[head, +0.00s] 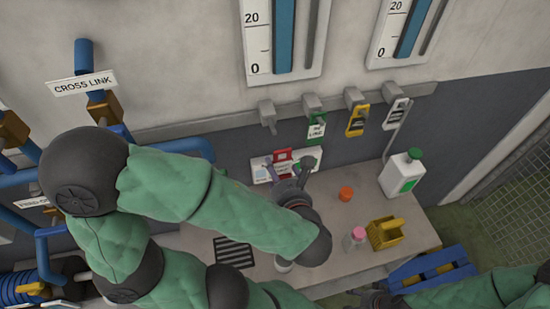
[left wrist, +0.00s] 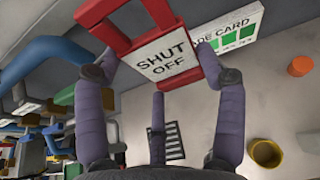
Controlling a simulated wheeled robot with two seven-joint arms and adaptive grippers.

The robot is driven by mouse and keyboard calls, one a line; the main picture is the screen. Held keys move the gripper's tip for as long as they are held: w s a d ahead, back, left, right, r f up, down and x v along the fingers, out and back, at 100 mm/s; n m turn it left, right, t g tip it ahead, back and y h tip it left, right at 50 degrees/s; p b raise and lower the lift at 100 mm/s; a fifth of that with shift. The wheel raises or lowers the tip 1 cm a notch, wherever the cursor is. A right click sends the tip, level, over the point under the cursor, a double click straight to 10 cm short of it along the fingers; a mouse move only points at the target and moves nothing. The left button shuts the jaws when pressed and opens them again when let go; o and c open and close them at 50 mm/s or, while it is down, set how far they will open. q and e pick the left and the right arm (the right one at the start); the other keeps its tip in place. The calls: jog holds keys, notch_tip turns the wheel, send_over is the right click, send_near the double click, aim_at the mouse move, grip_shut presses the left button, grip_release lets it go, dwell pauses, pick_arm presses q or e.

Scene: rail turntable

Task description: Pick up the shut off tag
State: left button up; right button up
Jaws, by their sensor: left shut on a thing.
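The shut off tag (left wrist: 165,55) is a white plate lettered SHUT OFF in a red frame with a red loop handle. In the head view the red tag (head: 283,155) shows at the fingertips of my left gripper (head: 293,172), above the back of the bench and near the wall. My arm hides part of the bench below. My right gripper (head: 376,299) is partly cut off at the bottom edge, and its fingers cannot be made out.
A hook rail (head: 230,122) on the wall carries a green tag (head: 316,128), a yellow tag (head: 357,118) and a grey-white tag (head: 396,113). On the bench stand a white-green bottle (head: 402,172), an orange cap (head: 346,193), a pink-topped bottle (head: 354,240) and a yellow bin (head: 386,234).

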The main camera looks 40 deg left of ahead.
pick_arm(q)
jog(key=s+d, duration=0.4)
jog(key=d, duration=0.1)
jog(key=shift+s+d, duration=0.2)
jog(key=shift+d, duration=0.05)
jog(key=shift+r+p, duration=0.35)
jog(key=shift+p, duration=0.4)
jog(key=shift+s+d, duration=0.1)
jog(key=s+d+p, duration=0.2)
jog(key=s+d, duration=0.2)
jog(key=d, duration=0.1)
jog(key=shift+r, duration=0.2)
dwell(1.2)
jog(key=shift+s+d, duration=0.1)
dwell(1.1)
